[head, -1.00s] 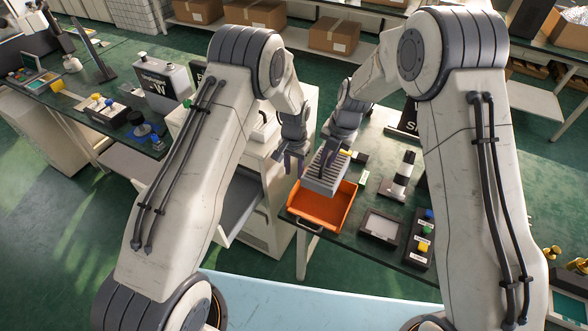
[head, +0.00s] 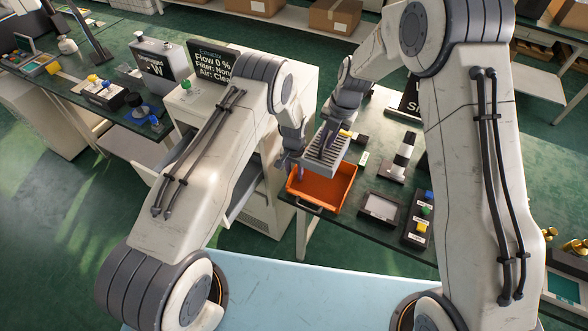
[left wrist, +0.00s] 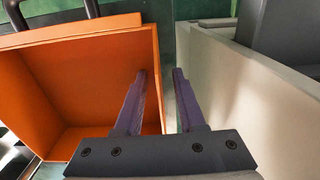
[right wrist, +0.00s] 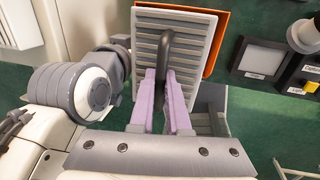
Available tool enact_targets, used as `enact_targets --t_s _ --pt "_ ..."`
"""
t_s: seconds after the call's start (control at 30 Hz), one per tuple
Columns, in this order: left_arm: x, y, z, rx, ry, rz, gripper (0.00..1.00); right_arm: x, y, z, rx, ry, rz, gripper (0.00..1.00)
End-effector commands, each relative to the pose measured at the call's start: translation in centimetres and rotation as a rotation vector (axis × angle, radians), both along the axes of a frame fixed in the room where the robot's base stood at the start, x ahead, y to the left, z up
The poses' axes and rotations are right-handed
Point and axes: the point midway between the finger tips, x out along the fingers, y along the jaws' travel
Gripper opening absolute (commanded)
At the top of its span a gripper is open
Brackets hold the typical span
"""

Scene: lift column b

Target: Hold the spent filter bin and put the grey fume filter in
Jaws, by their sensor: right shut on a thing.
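The spent filter bin is an orange open tray (head: 343,183) with a dark handle, at the edge of the green bench. In the left wrist view its orange inside (left wrist: 85,85) fills the left. My left gripper (head: 292,172) is at its left rim, open; in the left wrist view its fingertips (left wrist: 159,73) stand apart with the bin's side wall between them. My right gripper (head: 327,140) is shut on the handle of the grey slatted fume filter (head: 320,162) and holds it above the bin. In the right wrist view the filter (right wrist: 200,55) hides most of the bin (right wrist: 222,40).
A white cabinet (head: 300,92) with an open front stands left of the bin, under a sign reading flow 0 % and filter none.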

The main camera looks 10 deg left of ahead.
Motion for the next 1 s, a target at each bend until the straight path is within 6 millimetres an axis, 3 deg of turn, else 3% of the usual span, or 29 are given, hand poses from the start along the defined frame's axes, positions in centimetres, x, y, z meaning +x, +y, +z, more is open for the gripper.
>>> enact_targets --t_s 0.17,0.27,1.0 --pt "0.01 0.0 0.03 0.0 0.0 0.0 0.39 0.05 0.02 0.06 0.001 -0.001 0.0 0.0" --pt "0.01 0.0 0.03 0.0 0.0 0.0 0.01 0.05 0.02 0.06 0.001 -0.001 0.0 0.0" --pt "0.01 0.01 0.07 0.0 0.0 0.0 0.0 0.05 0.01 0.07 0.001 -0.001 0.0 0.0"
